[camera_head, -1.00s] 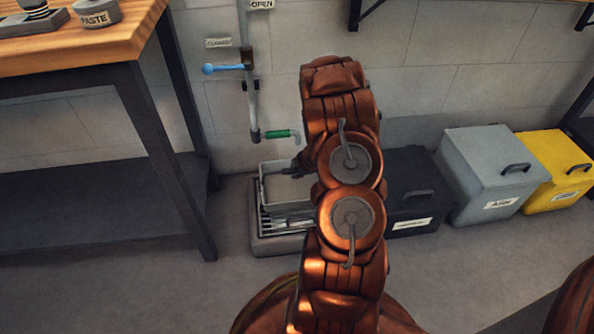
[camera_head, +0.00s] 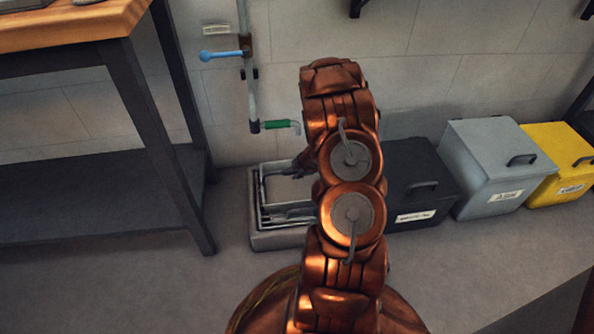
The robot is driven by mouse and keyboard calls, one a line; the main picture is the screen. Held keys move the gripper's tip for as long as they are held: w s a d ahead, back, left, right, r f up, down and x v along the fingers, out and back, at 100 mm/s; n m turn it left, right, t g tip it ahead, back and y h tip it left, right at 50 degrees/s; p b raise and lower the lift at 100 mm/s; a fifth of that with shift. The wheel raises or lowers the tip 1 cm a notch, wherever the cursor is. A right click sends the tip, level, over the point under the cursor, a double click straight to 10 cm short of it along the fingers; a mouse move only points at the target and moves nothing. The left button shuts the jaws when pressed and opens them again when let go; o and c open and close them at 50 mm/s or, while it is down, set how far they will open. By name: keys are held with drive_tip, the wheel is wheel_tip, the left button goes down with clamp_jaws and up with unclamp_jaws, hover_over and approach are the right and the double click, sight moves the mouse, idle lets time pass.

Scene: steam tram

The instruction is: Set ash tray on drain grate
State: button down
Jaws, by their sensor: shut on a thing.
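The ash tray (camera_head: 286,191) is a shallow, light grey rectangular pan, left of my arm. It is at the drain grate (camera_head: 262,239), a grey floor frame with pale bars showing in front of the pan. The pan looks level and very low over the grate; I cannot tell if it touches the bars. My gripper (camera_head: 300,167) is dark and mostly hidden behind my copper arm. It is shut on the pan's right side near the back. The right parts of the pan and grate are hidden by my arm.
A pipe with a green-handled tap (camera_head: 278,124) and a blue lever (camera_head: 222,56) comes down the wall behind the grate. A workbench (camera_head: 150,120) stands at left. Black (camera_head: 418,190), grey (camera_head: 497,165) and yellow (camera_head: 560,165) bins stand at right.

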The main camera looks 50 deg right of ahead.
drive_tip(key=shift+f, duration=0.3)
idle(0.5)
drive_tip(key=c, duration=0.9)
unclamp_jaws()
drive_tip(key=shift+o, duration=0.2)
drive_tip(key=shift+s+r, duration=0.1)
drive_tip(key=shift+r, duration=0.05)
drive_tip(key=v, duration=1.1)
drive_tip(key=shift+s+r, duration=0.2)
drive_tip(key=shift+r, duration=0.15)
